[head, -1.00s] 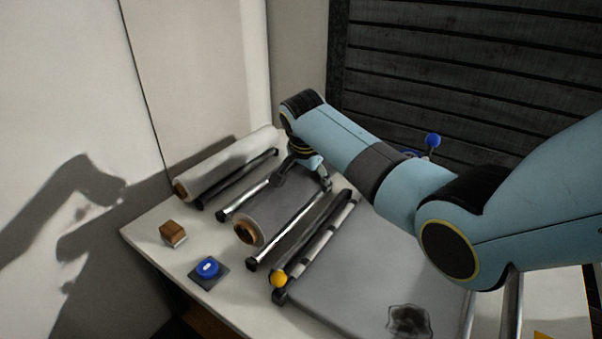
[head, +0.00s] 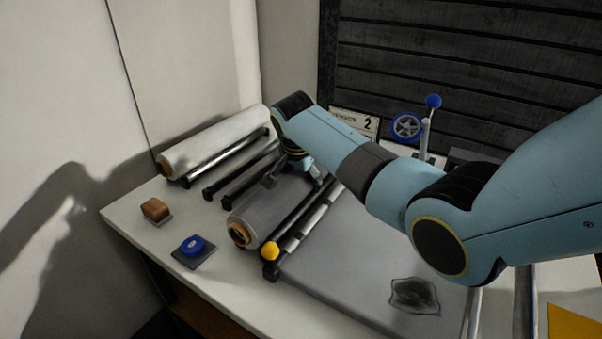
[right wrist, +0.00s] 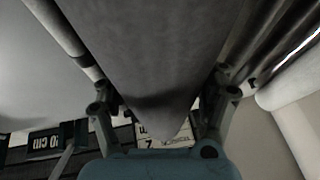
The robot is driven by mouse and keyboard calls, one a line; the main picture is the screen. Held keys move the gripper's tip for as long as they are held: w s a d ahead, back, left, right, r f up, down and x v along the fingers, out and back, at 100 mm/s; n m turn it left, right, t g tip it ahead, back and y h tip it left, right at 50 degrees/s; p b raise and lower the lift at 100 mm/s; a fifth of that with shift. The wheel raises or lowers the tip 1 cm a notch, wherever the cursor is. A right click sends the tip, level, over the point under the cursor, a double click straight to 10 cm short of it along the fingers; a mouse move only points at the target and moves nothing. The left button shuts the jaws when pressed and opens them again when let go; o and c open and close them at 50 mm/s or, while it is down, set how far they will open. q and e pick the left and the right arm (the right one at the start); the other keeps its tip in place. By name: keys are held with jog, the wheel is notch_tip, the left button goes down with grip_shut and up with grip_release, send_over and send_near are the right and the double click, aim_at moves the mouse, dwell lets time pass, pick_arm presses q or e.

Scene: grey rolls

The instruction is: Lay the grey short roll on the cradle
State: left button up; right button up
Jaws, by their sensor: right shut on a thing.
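The grey short roll (head: 268,208) has a brown core showing at its near end. My right gripper (head: 294,178) is shut on the roll's far part from above. The roll lies along the rails, its near end close to the bar with the yellow knob. A dark rail (head: 238,177), which looks like one side of the cradle, runs to the roll's left. I cannot tell whether the roll touches a rail. In the right wrist view the roll (right wrist: 155,45) spans between the fingers. My left gripper is out of view.
A long white roll (head: 215,141) lies at the back left by the wall. A banded bar (head: 300,230) with a yellow knob (head: 270,251) borders a grey mat (head: 370,255). A brown block (head: 155,209) and a blue button (head: 193,245) stand front left.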

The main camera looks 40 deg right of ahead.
jog(key=shift+f, duration=0.3)
jog(key=o, duration=1.4)
jog(key=shift+o, duration=1)
jog(key=v, duration=1.2)
